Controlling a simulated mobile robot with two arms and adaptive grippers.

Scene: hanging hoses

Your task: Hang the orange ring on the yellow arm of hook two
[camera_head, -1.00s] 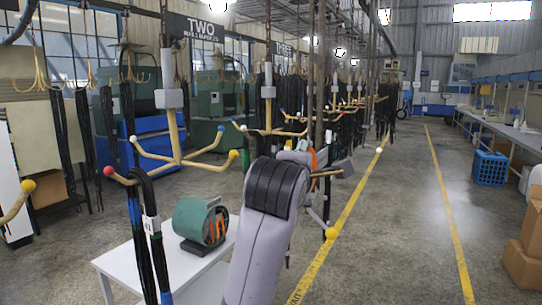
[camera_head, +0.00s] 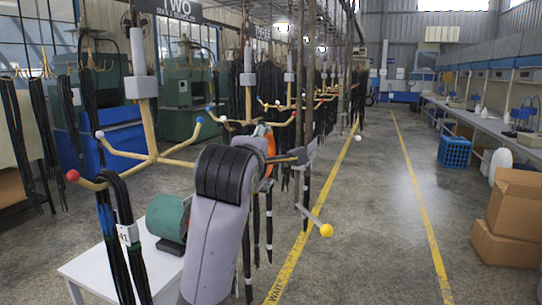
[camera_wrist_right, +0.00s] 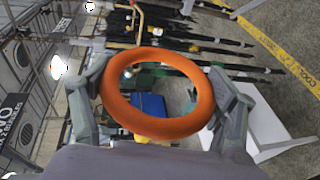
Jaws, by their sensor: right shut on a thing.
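The orange ring (camera_head: 269,137) is held by my right gripper (camera_head: 284,160), partly hidden behind my own arm. In the right wrist view the ring (camera_wrist_right: 160,127) lies between the two fingers of the right gripper (camera_wrist_right: 160,88), which are closed on its opposite sides. Hook two (camera_head: 148,128) hangs from a grey block (camera_head: 140,87) below the TWO sign (camera_head: 180,10). Its arms end in red, white and blue balls. A fourth arm (camera_head: 184,163) runs right and its tip is hidden behind my arm. The ring is apart from the hook. My left gripper is not in view.
A looped black hose (camera_head: 122,215) hangs on the red arm. A white table (camera_head: 110,268) with a green cylindrical object (camera_head: 167,217) stands below. A yellow ball (camera_head: 326,230) on a grey rod is right of my arm. More hooks with hoses hang behind; the aisle is clear.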

